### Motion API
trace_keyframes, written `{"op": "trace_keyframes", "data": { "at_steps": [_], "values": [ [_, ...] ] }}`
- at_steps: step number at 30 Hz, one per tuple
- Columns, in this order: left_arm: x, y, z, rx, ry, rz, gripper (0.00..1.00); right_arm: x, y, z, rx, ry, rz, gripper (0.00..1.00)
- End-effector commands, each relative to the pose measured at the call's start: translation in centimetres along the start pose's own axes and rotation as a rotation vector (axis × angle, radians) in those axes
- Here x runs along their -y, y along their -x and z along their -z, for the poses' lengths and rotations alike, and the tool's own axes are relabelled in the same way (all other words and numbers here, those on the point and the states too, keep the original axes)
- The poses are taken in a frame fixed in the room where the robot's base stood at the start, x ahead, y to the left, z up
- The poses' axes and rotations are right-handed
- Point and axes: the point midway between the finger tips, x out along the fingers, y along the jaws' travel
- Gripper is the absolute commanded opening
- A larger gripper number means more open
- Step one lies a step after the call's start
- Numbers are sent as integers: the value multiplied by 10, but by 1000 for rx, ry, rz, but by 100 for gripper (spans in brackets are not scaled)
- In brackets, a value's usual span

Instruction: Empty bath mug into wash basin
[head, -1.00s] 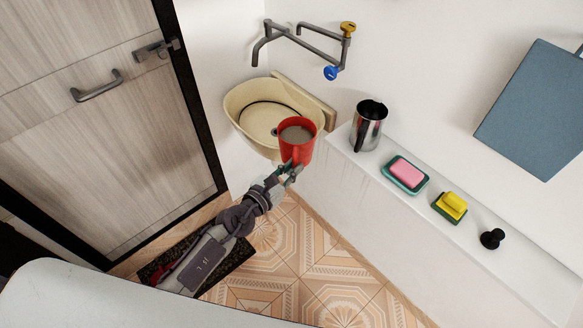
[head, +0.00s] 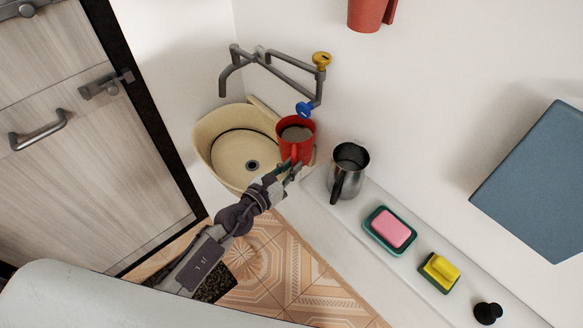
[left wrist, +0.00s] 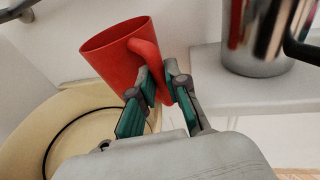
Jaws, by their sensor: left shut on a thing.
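A red bath mug (head: 296,128) holds greyish liquid and is roughly upright in the head view. My left gripper (head: 288,170) is shut on the mug's handle. The left wrist view shows the mug (left wrist: 112,55) slightly tilted, with the handle between my left gripper's fingers (left wrist: 158,92). The cream wash basin (head: 215,135) is in the corner. The mug is over the basin's right side, near the wall. The basin (left wrist: 30,125) also shows below the mug in the left wrist view. My right gripper is not in view.
A steel pitcher (head: 348,172) stands on the white ledge (head: 340,215) close right of the mug. Pink soap (head: 390,228), a yellow sponge (head: 440,270) and a black stopper (head: 487,312) lie farther along. A faucet (head: 270,65) with a blue knob (head: 304,109) hangs above the basin.

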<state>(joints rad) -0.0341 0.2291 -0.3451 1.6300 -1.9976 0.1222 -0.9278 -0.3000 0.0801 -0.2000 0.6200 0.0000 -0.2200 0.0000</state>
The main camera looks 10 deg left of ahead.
Motion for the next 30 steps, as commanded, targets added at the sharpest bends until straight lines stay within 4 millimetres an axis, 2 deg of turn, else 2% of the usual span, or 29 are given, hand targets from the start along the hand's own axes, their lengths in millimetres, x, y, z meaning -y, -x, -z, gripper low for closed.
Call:
{"op": "trace_keyframes", "data": {
  "at_steps": [14, 30],
  "values": [
    [-15, 6, -22, 98, 358, 47, 0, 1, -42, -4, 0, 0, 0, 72],
    [-27, 11, -31, 197, 758, 100, 0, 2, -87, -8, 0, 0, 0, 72]
  ]
}}
